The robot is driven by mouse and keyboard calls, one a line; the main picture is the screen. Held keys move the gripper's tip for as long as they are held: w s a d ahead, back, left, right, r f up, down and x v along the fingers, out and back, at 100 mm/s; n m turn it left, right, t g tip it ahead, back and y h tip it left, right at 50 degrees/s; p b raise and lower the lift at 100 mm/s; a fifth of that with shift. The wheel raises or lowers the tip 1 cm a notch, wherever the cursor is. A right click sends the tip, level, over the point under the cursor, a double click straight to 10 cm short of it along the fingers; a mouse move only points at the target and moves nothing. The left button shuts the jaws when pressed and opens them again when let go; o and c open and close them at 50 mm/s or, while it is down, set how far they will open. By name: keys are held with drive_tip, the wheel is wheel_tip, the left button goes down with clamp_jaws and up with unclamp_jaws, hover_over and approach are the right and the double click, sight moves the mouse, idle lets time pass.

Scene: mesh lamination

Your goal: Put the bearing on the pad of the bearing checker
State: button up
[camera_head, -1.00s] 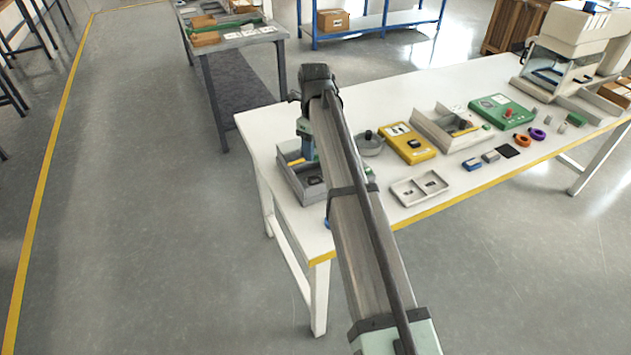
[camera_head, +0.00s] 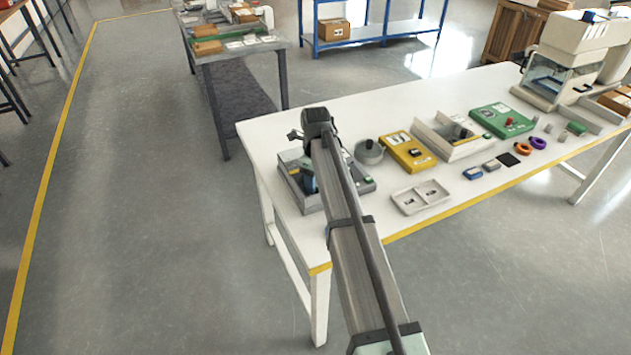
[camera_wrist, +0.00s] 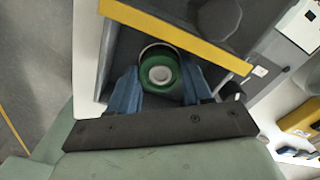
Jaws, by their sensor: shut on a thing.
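My gripper (camera_head: 308,182) is low over a grey box (camera_head: 291,169) at the left end of the white table. In the wrist view, its blue fingers (camera_wrist: 160,75) are shut on a round green part with a pale centre (camera_wrist: 161,58), seemingly the bearing. The part sits between the fingertips, above or within a dark recess of the box, which has a yellow edge (camera_wrist: 175,36). I cannot tell whether the part touches the box floor. My arm hides much of the box in the head view, and I cannot tell whether it is the bearing checker.
A round grey pot (camera_head: 369,153), a yellow box (camera_head: 408,152), a pale open tray (camera_head: 420,197) and a green box (camera_head: 502,121) stand to the right. The back left of the table is clear.

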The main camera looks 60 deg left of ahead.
drive_tip(key=shift+f, duration=0.35)
drive_tip(key=shift+f, duration=0.1)
drive_tip(key=o, duration=1.1)
wheel_tip(320, 180, up, 12)
drive_tip(key=shift+r, duration=0.1)
drive_tip(key=shift+w, duration=0.1)
